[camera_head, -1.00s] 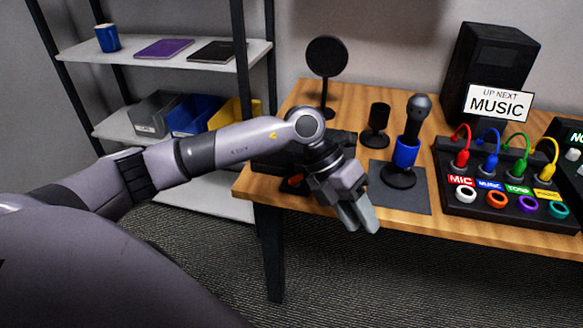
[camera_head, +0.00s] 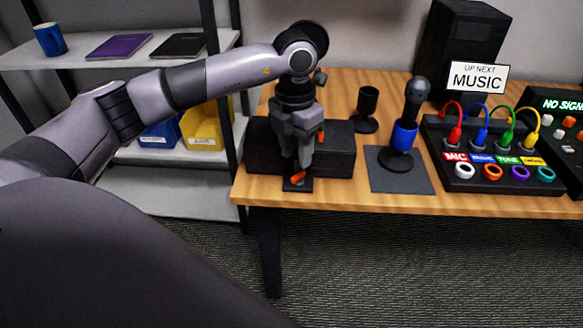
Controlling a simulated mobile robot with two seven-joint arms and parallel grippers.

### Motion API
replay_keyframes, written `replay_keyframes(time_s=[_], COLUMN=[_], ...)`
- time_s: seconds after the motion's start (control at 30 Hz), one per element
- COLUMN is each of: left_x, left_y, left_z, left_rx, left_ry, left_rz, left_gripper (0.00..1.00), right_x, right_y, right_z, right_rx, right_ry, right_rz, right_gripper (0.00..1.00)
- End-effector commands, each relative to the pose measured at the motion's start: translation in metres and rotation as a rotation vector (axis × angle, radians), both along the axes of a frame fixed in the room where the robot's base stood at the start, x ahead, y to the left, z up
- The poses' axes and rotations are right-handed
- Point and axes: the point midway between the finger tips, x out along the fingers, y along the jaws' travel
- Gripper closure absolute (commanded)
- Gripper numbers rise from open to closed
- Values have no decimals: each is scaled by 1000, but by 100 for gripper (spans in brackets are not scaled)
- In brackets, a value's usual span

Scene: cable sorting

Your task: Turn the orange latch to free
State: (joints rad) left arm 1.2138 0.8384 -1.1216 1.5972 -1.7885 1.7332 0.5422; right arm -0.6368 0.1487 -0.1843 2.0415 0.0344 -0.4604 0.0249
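An orange latch (camera_head: 298,177) shows on a small dark base at the front of a black box (camera_head: 335,155), near the table's left front edge. A second orange piece (camera_head: 321,137) shows just right of my gripper; I cannot tell whether it belongs to the same latch. My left gripper (camera_head: 297,172) points down in front of the box, with its fingertips at or just above the lower orange piece. Whether they touch it is unclear. The fingers look close together, and the gap between them is hard to see. My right gripper is not in view.
A microphone with a blue band (camera_head: 404,137) stands on a dark mat (camera_head: 415,183) to the right. Beyond it are a cable box (camera_head: 490,182) with coloured plugs, a speaker (camera_head: 462,45) and a MUSIC sign (camera_head: 477,76). A dark cup-shaped stand (camera_head: 367,108) is behind. Shelves are at left.

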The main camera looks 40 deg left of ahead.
Motion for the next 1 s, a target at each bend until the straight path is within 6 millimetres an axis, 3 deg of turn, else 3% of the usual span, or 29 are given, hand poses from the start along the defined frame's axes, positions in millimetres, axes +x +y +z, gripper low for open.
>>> replay_keyframes(time_s=[0.17,0.63,1.0], left_x=[0,0,0], left_y=[7,6,6], left_z=[0,-62,-69], left_rx=[26,23,21], left_ry=[4,5,2], left_rz=[6,5,5], left_gripper=[62,62,62], right_x=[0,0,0], right_y=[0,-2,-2], right_z=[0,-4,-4], right_rx=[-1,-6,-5], right_ry=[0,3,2], right_rz=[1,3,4], right_gripper=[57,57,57])
